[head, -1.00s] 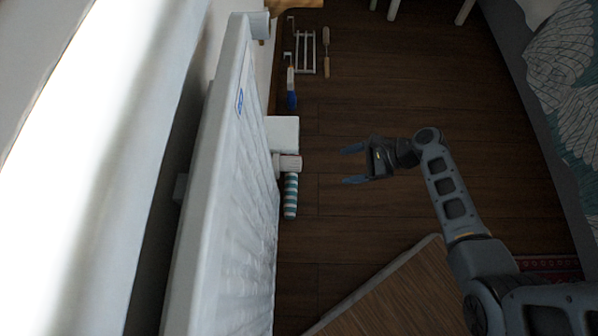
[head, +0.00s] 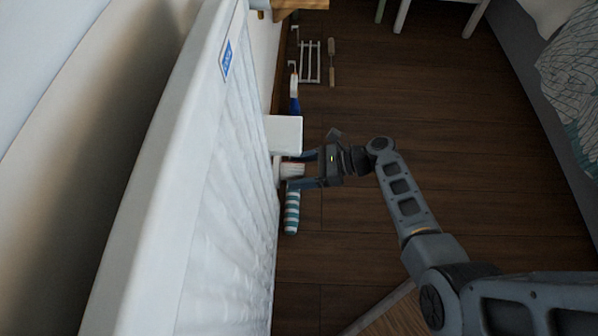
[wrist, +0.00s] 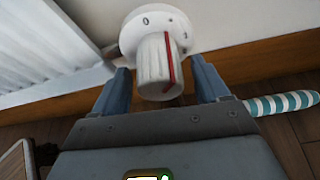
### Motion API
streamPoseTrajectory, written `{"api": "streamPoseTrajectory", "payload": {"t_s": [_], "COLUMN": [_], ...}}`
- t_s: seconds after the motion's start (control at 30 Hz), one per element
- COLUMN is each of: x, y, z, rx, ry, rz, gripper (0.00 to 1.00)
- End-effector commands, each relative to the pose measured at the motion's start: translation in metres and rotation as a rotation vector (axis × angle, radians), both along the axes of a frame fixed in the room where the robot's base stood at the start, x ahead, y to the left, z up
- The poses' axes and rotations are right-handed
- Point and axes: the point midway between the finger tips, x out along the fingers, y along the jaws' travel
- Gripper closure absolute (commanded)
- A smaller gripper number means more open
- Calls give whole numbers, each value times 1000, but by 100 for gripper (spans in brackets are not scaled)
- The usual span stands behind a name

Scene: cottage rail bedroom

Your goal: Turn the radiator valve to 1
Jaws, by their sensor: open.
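The radiator valve (head: 291,170) is a pale knob beside the lower edge of the white radiator (head: 190,220). In the wrist view the ribbed valve knob (wrist: 155,68) stands in front of a round white dial (wrist: 133,33) with a "0" and small marks. A red line on the knob points up, right of the "0", near a small mark too blurred to read. My gripper (head: 300,170) is open, with one finger on each side of the knob. In the wrist view the gripper (wrist: 163,82) shows its fingers flanking the knob, apparently with gaps; contact is unclear.
A white box (head: 285,134) stands just beyond the valve. A teal-and-white striped roll (head: 292,213) lies close on the near side. A blue-and-white object (head: 295,100), a white rack (head: 310,62) and a brush (head: 331,62) lie farther off.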

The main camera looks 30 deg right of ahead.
Motion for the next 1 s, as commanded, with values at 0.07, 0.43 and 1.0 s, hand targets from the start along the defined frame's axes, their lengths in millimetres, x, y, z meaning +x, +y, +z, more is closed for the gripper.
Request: {"api": "streamPoseTrajectory", "payload": {"t_s": [0.07,0.43,1.0], "x": [2,2,2], "y": [3,4,3], "z": [-2,-2,-1], "rx": [0,0,2], "ry": [0,0,4], "rz": [0,-1,-2], "gripper": [26,35,77]}}
